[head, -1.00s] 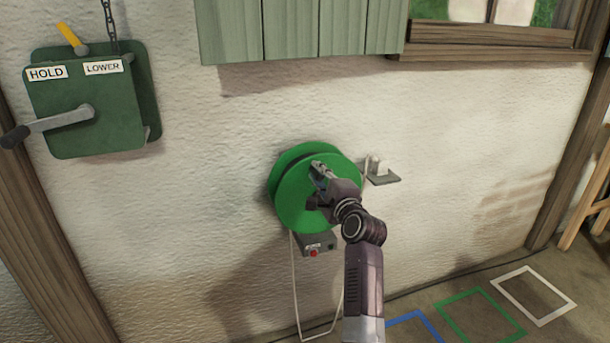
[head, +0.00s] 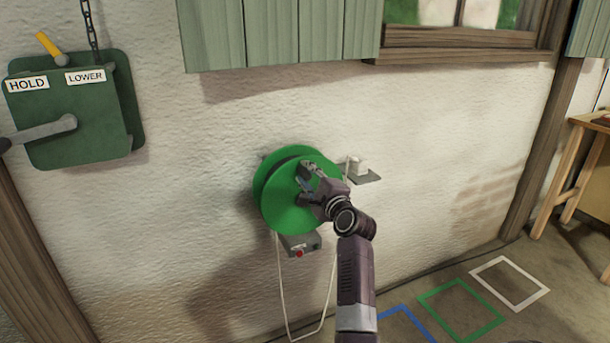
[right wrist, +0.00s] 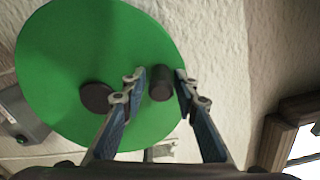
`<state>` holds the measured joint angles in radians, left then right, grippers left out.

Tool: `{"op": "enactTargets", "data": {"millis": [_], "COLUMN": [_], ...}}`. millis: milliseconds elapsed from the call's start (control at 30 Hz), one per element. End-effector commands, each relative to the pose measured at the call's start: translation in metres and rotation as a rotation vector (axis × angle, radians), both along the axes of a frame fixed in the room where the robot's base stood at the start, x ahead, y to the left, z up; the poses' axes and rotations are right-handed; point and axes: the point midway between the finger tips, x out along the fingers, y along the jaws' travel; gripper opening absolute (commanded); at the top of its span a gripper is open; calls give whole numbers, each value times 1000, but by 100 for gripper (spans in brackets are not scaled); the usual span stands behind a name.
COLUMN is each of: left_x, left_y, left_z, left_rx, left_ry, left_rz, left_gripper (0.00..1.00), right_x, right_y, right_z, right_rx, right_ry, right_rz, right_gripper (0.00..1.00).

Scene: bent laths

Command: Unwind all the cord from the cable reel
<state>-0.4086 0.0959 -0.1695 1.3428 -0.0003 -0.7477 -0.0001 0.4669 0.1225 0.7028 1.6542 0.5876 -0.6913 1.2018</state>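The cable reel (head: 275,208) is a bright green disc pair mounted on the white wall, and its front disc also fills much of the right wrist view (right wrist: 60,60). White cord (head: 281,290) hangs below it in a long loop and also shows at its upper right. My right gripper (head: 309,178) is in front of the disc. In the right wrist view its fingers (right wrist: 160,80) are apart, one on each side of a dark knob (right wrist: 161,84) on the disc, with small gaps seeming to show. A dark round hub (right wrist: 96,97) is at their left. My left gripper is not in view.
A green lever box (head: 75,115) hangs at the left. Coloured floor outlines (head: 460,310) lie at lower right. Green shutters (head: 280,35) are above.

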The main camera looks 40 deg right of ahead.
Motion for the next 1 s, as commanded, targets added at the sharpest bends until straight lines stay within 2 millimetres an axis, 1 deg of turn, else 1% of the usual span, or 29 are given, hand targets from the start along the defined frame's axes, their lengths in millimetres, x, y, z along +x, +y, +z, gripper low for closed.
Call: {"op": "enactTargets", "data": {"millis": [300, 367, 467, 567, 900, 1000], "left_x": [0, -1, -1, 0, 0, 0], "left_y": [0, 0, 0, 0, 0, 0], "left_z": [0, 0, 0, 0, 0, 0], "left_rx": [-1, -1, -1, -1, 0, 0], "left_ry": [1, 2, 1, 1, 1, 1], "left_rz": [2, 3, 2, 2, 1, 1], "left_gripper": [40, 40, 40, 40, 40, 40], "right_x": [0, -1, -9, -23, -87, -101], "right_y": [1, 2, 4, 8, 28, 33], "right_z": [1, 1, 0, 0, 0, 0], "right_rx": [0, 0, 0, -1, -1, 0], "right_ry": [-2, -2, -2, -1, 1, 0], "right_rz": [2, 2, 2, 0, -1, -1], "right_gripper": [36, 36, 36, 36, 36, 36]}}
